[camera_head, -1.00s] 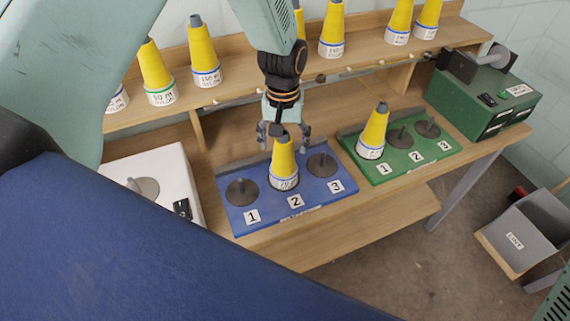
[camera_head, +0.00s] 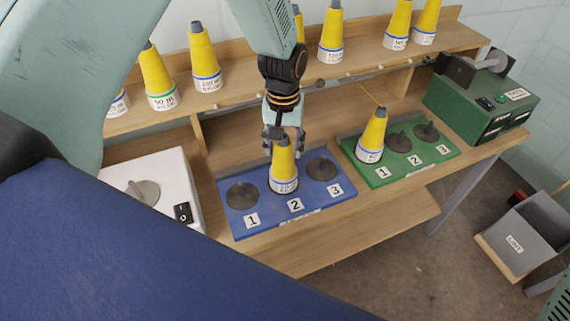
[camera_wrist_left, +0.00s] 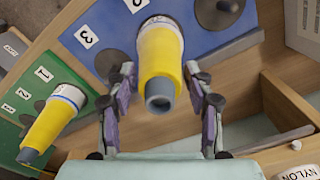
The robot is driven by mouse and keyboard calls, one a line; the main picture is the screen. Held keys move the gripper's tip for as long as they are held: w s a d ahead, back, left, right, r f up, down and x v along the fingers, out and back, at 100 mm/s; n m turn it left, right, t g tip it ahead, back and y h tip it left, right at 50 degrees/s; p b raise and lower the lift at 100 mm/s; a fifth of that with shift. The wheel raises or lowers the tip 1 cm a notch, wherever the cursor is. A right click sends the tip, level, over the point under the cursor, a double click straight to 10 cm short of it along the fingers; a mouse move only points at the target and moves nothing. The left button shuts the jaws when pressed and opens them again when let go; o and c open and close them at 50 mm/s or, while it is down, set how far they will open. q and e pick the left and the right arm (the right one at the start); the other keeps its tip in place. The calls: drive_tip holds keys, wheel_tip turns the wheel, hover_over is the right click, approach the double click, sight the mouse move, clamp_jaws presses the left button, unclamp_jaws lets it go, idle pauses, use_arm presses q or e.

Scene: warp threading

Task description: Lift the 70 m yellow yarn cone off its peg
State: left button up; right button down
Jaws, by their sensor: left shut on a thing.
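A yellow yarn cone (camera_head: 284,158) with a grey tip and white label band stands upright at position 2 of the blue board (camera_head: 235,222). Its label is too small to read, and it hides its peg. My left gripper (camera_head: 284,136) comes down from above and is shut on the upper part of this cone. In the left wrist view the cone (camera_wrist_left: 158,60) sits between the two fingers (camera_wrist_left: 162,98), its tip toward the camera and its base at the board. My right gripper is out of view.
Positions 1 and 3 of the blue board hold bare discs (camera_head: 322,168). The green board (camera_head: 390,176) beside it holds another yellow cone (camera_head: 372,138), with yarn running up from its tip. Several cones stand on the shelf (camera_head: 232,88) behind. A white switch box (camera_head: 150,172) is at left.

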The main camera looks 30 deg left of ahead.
use_arm(q)
drive_tip(key=shift+w+r+p, duration=0.15)
drive_tip(key=shift+r+p, duration=0.35)
drive_tip(key=shift+r, duration=0.2)
drive_tip(key=shift+s+r+p, duration=0.2)
drive_tip(key=shift+r+p, duration=0.7)
drive_tip(key=shift+r, duration=0.2)
drive_tip(key=shift+w+r+p, duration=0.15)
drive_tip(key=shift+r+p, duration=1.8)
drive_tip(key=shift+r, duration=0.2)
drive_tip(key=shift+f, duration=0.1)
